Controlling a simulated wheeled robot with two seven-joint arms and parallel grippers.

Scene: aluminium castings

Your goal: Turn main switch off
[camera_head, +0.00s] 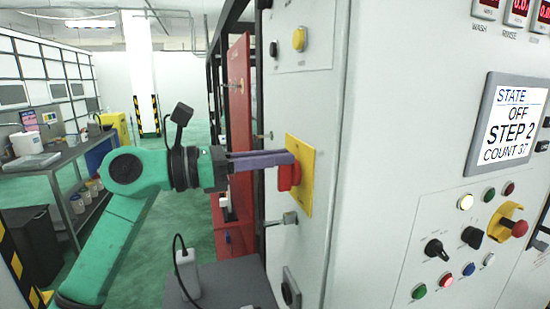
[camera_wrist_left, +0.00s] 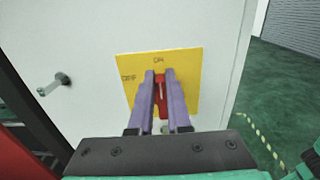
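The main switch is a red handle (camera_head: 289,173) on a yellow plate (camera_head: 304,157) on the side of the white cabinet. In the left wrist view the yellow plate (camera_wrist_left: 188,66) reads ON at the top and OFF at the left. The red handle (camera_wrist_left: 162,86) stands upright there, in line with ON. My left gripper (camera_head: 291,160) has its purple fingers at the handle. In the wrist view the fingers (camera_wrist_left: 160,78) lie on both sides of the handle with no clear gap, so it looks shut on it. The fingers hide part of the handle. My right gripper is not in view.
The cabinet front has a display (camera_head: 508,124) reading STATE OFF, STEP 2, and a red emergency button (camera_head: 519,228). A small metal latch (camera_head: 289,218) sticks out below the plate. A red panel (camera_head: 238,130) stands behind the arm. Green floor lies open to the left.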

